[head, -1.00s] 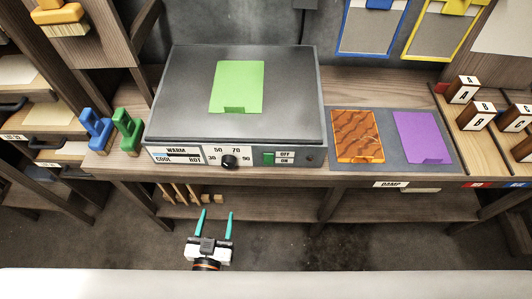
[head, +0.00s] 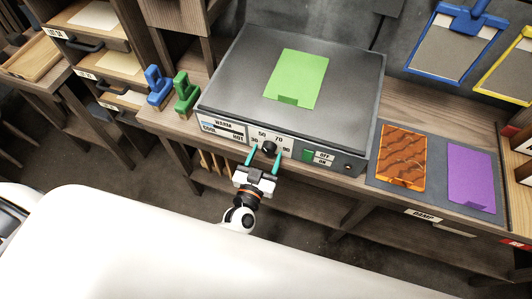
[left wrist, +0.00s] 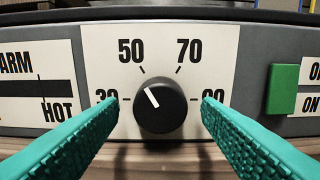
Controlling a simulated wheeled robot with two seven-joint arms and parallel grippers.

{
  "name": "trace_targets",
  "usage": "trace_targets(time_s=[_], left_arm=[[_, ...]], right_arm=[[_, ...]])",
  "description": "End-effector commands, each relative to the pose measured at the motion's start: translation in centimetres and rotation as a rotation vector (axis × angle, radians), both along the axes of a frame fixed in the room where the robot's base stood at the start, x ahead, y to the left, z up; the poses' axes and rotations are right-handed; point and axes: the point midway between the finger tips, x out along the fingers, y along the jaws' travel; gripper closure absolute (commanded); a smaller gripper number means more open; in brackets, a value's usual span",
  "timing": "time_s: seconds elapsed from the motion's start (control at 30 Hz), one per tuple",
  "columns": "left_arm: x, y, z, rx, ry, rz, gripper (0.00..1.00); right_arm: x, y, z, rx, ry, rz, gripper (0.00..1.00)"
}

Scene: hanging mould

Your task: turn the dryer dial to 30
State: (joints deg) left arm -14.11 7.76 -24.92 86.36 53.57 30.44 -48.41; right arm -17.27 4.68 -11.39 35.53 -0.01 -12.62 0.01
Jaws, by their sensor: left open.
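The dryer (head: 235,75) is a grey box with a flat dark top on the bench. Its black dial (head: 269,148) sits on the white scale on the front panel. In the left wrist view the dial (left wrist: 160,107) has a white pointer aimed up and slightly left, close to the 50 mark. The 30 mark is at the dial's left, partly covered by a finger. My left gripper (head: 263,158) is open. In the left wrist view its teal fingers (left wrist: 160,128) stand either side of the dial, apart from it. My right gripper is not in view.
A green switch (left wrist: 283,89) marked ON and OFF is right of the dial. A green sheet (head: 297,77) lies on the dryer. Blue (head: 158,86) and green (head: 186,93) handled tools stand left of it. Orange (head: 401,158) and purple (head: 471,178) sheets lie on a mat to the right.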

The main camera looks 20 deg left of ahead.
Motion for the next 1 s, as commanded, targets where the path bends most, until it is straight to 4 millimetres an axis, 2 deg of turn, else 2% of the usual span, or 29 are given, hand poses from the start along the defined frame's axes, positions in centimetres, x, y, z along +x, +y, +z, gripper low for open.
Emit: trace_targets(time_s=[0.37,0.63,1.0], left_arm=[[0.59,-0.05,0.01,0.000,0.000,0.000,0.41],[0.57,-0.05,0.01,0.000,0.000,0.000,0.86],[0.56,-0.08,0.00,-0.064,0.002,0.000,0.86]], right_arm=[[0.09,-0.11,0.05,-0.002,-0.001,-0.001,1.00],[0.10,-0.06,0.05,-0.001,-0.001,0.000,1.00],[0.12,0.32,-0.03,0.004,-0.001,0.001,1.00]])
